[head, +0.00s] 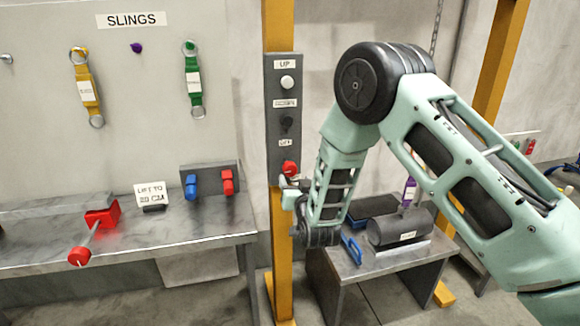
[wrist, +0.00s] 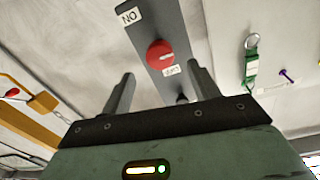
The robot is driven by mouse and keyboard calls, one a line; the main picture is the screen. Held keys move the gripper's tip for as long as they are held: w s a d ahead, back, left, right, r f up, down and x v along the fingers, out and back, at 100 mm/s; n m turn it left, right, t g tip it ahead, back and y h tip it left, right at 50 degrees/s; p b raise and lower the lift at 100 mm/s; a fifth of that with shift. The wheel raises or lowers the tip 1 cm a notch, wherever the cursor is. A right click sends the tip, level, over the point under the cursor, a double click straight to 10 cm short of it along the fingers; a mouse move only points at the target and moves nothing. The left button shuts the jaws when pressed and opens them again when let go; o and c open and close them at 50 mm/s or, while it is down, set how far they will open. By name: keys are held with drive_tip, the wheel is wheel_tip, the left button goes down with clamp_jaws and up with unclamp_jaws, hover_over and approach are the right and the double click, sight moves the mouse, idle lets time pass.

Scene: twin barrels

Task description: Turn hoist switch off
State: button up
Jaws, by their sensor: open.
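The hoist switch is a round red knob (head: 290,168) low on a grey control panel (head: 272,150) fixed to a yellow post. In the wrist view the red knob (wrist: 158,52) shows between and beyond my fingers, with a pale mark on its face. An ON label (wrist: 130,17) and another small label (wrist: 171,70) sit beside it; the second is hard to read. My gripper (head: 290,188) is just below the knob in the head view. In the wrist view my gripper (wrist: 161,72) is open and empty, one finger each side of the knob; contact is not visible.
Above the knob, the panel has a white button (head: 287,82) and a black knob (head: 287,123). A steel bench (head: 190,228) stands left, with a red-handled lever (head: 90,238). A low table (head: 345,268) with a dark cylinder (head: 400,228) stands beneath my arm.

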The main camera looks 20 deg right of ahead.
sight(291, 171)
drive_tip(key=w+p, duration=0.1)
drive_tip(key=w, duration=0.6)
drive_tip(key=shift+w+d+p, duration=0.15)
drive_tip(key=shift+w+p, duration=0.15)
drive_tip(key=shift+w, duration=0.05)
drive_tip(key=c, duration=1)
